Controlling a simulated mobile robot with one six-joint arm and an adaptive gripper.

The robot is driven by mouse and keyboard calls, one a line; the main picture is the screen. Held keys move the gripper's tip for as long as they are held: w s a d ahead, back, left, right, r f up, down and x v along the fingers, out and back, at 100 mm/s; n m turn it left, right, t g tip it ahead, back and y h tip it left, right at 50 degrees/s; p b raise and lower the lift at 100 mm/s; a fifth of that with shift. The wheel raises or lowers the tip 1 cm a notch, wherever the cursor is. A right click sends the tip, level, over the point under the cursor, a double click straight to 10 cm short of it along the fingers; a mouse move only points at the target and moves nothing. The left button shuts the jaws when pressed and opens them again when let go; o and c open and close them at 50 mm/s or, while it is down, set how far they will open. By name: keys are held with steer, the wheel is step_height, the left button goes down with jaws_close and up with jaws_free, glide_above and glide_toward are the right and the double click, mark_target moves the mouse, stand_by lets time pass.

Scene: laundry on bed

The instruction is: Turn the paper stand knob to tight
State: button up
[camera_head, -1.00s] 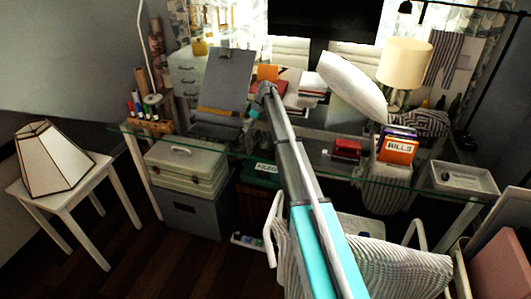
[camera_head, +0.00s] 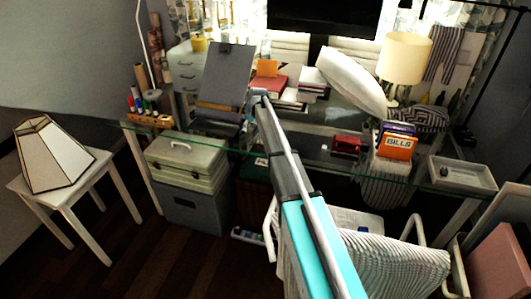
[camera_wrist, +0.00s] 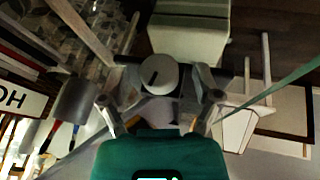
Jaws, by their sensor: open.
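The paper stand (camera_head: 224,75) is a grey tilted board on the glass desk in the head view. My gripper (camera_head: 257,95) is at its lower right side, small and partly unclear there. In the wrist view a round light grey knob (camera_wrist: 160,73) with a dark pointer line faces the camera. My gripper (camera_wrist: 160,85) is open, with a finger on either side of the knob. I cannot tell whether the fingers touch it. The pointer line is slanted; any markings around the knob are too unclear to read.
A pen holder (camera_head: 150,119) stands left of the stand. Books (camera_head: 268,87) lie behind and right of my gripper. A white pillow (camera_head: 350,80) and a lamp (camera_head: 404,65) are farther right. A chair (camera_head: 395,262) stands in front of the desk.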

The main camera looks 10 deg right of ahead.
steer(key=shift+p+v, duration=0.85)
steer(key=p+v, duration=1)
steer(key=v, duration=0.2)
steer(key=s+f+m+g+b, duration=0.1)
steer(key=s+f+m, duration=0.1)
steer(key=s, duration=0.9)
steer(key=s+f+m+g+y+b, duration=0.1)
steer(key=s+f+m+g+b, duration=0.1)
steer(key=s, duration=1)
steer(key=shift+a+f+m+b, duration=0.35)
steer(key=shift+f+m, duration=0.35)
steer(key=shift+m, duration=0.4)
steer(key=shift+s+a, duration=0.1)
steer(key=s+m+g+h, duration=0.1)
steer(key=s+m+h, duration=0.2)
steer(key=s, duration=1.4)
steer(key=shift+s+a+f+m+g, duration=0.15)
steer(key=shift+s+f+m+g, duration=0.25)
steer(key=shift+m, duration=0.7)
steer(key=shift+w, duration=0.15)
